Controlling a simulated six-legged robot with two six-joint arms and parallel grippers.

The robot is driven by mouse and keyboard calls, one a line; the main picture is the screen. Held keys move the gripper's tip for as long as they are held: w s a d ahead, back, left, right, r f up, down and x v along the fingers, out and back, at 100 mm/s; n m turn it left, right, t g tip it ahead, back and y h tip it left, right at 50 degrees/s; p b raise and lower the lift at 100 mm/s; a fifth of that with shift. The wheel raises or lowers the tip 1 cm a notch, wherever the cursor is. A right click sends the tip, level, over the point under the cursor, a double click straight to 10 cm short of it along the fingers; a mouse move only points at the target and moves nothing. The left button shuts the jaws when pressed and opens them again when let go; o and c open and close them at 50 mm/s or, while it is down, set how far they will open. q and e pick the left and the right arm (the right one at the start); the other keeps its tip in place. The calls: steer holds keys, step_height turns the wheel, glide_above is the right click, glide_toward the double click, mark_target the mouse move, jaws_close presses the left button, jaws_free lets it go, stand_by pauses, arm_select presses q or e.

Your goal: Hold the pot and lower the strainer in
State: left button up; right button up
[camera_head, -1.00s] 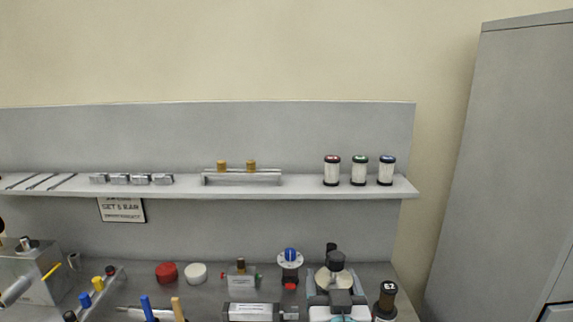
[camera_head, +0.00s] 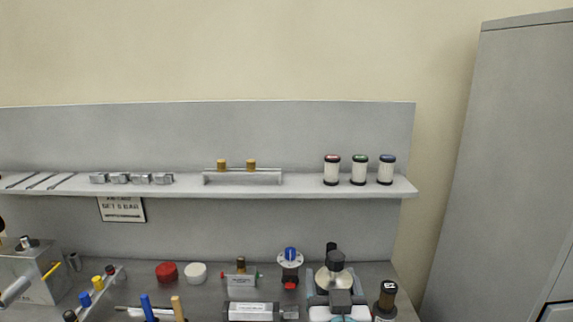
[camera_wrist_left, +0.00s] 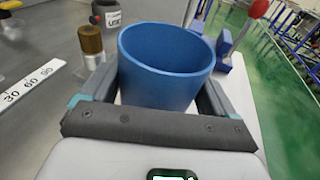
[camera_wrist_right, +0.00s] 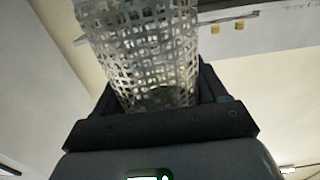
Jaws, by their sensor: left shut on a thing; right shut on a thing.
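A blue, round, open-topped pot (camera_wrist_left: 165,60) fills the middle of the left wrist view. My left gripper (camera_wrist_left: 160,85) is shut around it, one finger on each side. I see no strainer in the pot, though its bottom is hidden. A grey perforated strainer (camera_wrist_right: 140,45) with a mesh wall stands between the fingers of my right gripper (camera_wrist_right: 158,88), which is shut on it. The pot does not show in the right wrist view. Neither the pot nor the strainer can be made out in the head view.
A shelf (camera_head: 300,191) holds a bracket (camera_head: 242,178) with two orange knobs and three capped canisters. On the bench are a red cap (camera_head: 166,272), a white cap (camera_head: 196,273), a blue-topped valve (camera_head: 290,262) and a dark-capped bottle (camera_head: 386,298). A grey cabinet (camera_head: 500,170) stands at the right.

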arm_select(q)
steer(key=shift+s+f, duration=0.1)
steer(key=shift+f, duration=0.15)
arm_select(e)
steer(key=shift+d+r, duration=0.1)
steer(key=shift+r, duration=0.3)
steer(key=shift+s+f, duration=0.15)
steer(key=shift+s, duration=0.05)
step_height(320, 180, down, 11)
steer(key=shift+f, duration=0.1)
steer(key=shift+w+f, duration=0.1)
steer(key=shift+f, duration=1.75)
